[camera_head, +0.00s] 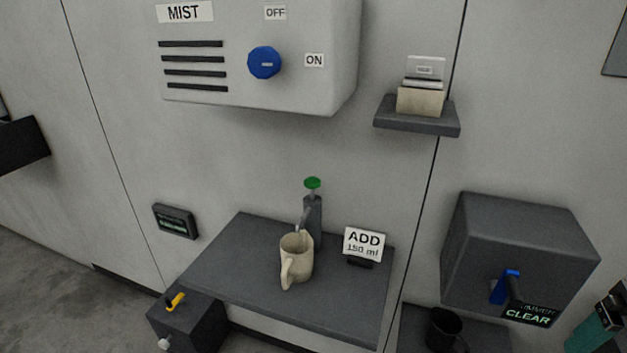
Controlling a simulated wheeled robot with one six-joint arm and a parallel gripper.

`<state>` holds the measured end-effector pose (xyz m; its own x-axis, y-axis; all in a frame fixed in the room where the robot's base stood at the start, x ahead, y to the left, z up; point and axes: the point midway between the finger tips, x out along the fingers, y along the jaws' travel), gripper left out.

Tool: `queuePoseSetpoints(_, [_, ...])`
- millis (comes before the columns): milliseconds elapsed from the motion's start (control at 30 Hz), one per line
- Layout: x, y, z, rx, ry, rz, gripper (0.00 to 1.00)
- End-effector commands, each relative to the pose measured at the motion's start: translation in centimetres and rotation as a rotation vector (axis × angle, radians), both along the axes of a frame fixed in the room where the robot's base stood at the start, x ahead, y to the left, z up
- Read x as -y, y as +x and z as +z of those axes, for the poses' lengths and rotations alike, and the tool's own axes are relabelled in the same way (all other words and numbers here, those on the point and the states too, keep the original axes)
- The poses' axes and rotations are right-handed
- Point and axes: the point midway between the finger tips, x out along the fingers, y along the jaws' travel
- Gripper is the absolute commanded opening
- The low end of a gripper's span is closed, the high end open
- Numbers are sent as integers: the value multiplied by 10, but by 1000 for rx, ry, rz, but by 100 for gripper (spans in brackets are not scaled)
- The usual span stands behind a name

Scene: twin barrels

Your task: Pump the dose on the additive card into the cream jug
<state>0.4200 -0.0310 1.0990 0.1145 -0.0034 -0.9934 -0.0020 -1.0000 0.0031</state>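The cream jug (296,262) stands upright on the dark grey shelf table (232,265), its handle toward the front. A dark pump bottle (315,224) with a green pump head (312,183) stands right behind it, and its spout points down at the jug's mouth. The inside of the jug is too small to tell any liquid level. The white additive card (363,244) reads "ADD 150 ml" and stands in a dark holder to the right of the jug.
A MIST box (262,85) with a blue knob (264,63) hangs above. A small shelf (416,120) holds a box. At right are a dark box (519,250) with a blue lever (505,287), a CLEAR display (528,315), and a black mug (443,330). The table's left part is clear.

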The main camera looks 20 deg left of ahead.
Motion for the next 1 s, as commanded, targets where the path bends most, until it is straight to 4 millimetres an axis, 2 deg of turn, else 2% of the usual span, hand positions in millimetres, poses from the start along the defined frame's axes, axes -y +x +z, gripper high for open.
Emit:
queuePoseSetpoints(67, [0, 0, 0, 0, 0, 0, 89])
queuePoseSetpoints(300, [0, 0, 0, 0, 0, 0, 22])
queuePoseSetpoints(367, [0, 0, 0, 0, 0, 0, 5])
queuePoseSetpoints(400, [0, 0, 0, 0, 0, 0, 0])
queuePoseSetpoints(1000, [0, 0, 0, 0, 0, 0, 0])
